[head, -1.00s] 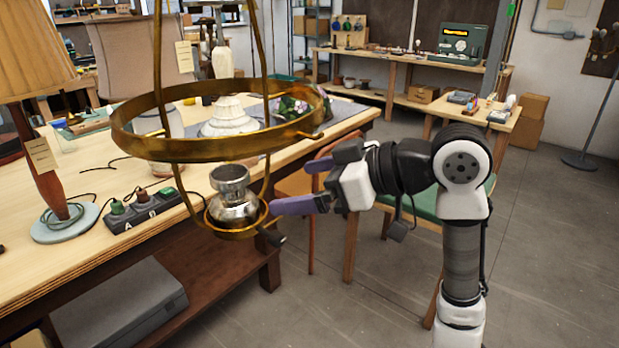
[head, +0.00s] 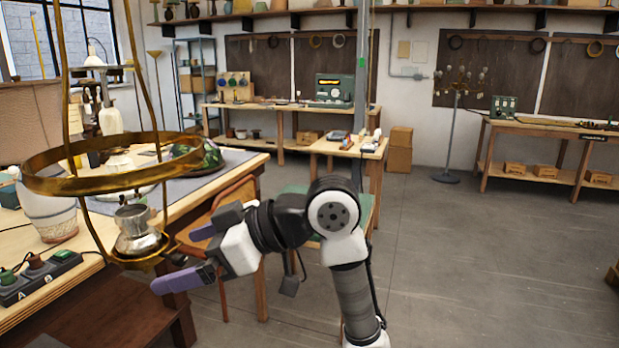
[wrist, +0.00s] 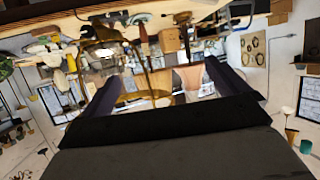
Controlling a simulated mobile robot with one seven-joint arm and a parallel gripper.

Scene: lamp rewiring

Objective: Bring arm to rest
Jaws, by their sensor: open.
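My gripper (head: 190,258) is in front of the workbench (head: 231,168) in the head view, with its two purple fingers spread apart and nothing between them. The fingers point left toward a hanging brass lamp frame (head: 100,181), which has a wide ring and a small lower ring holding a silver lamp font (head: 136,232). The fingertips look close to the lower ring; whether they touch it I cannot tell. The wrist view is tilted and shows the dark fingers (wrist: 167,92) apart, with brass-coloured parts beyond them.
A power strip (head: 40,276) and a white jar (head: 47,211) sit on the bench at left. A wooden chair (head: 222,225) stands behind my arm. A small side table (head: 347,149) is farther back. The floor (head: 480,270) at right is open.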

